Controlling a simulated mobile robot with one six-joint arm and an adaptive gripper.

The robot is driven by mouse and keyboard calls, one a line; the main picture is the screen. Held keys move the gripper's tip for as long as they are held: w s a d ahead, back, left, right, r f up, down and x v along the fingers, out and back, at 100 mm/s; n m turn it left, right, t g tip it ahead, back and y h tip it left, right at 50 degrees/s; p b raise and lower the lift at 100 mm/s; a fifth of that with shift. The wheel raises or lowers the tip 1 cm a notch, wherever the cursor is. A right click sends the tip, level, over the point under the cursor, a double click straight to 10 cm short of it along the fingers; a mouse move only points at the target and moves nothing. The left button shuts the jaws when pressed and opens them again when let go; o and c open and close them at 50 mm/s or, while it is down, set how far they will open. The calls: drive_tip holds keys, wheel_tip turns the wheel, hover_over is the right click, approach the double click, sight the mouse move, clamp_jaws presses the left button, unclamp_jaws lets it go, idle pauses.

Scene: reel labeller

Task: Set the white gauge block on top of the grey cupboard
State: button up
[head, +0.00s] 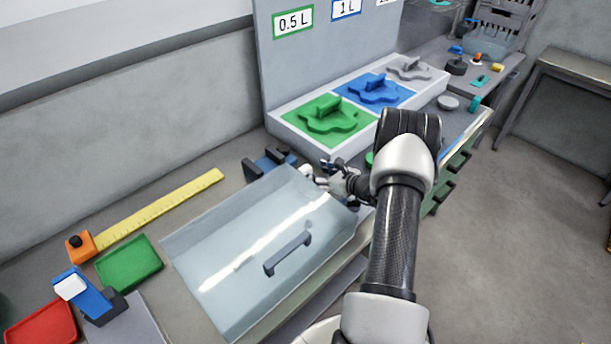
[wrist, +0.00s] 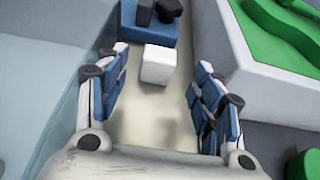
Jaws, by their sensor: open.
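The white gauge block (wrist: 158,66) shows in the wrist view as a small pale block in front of a blue fixture with black knobs. My gripper (wrist: 162,75) is open, with one blue-padded finger on each side of the block and a gap to each. I cannot tell whether the block lies between the fingertips or just beyond them. In the head view my gripper (head: 322,180) is low behind the clear box, and the block cannot be made out for certain. No grey cupboard can be identified for certain.
A clear pale box (head: 245,240) with a dark handle stands close beside my gripper. The blue fixture (head: 268,162) is behind it. A raised tray with a green shape (head: 328,118) lies to the right. A yellow ruler (head: 165,207) and green tray (head: 129,263) lie left.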

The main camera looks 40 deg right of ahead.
sight(307, 169)
drive_tip(key=b+x, duration=0.1)
drive_tip(key=x, duration=0.6)
drive_tip(key=shift+r, duration=0.1)
drive_tip(key=shift+c, duration=0.2)
drive_tip(key=c, duration=1.2)
drive_tip(key=shift+r, duration=0.1)
drive_tip(key=shift+r, duration=0.1)
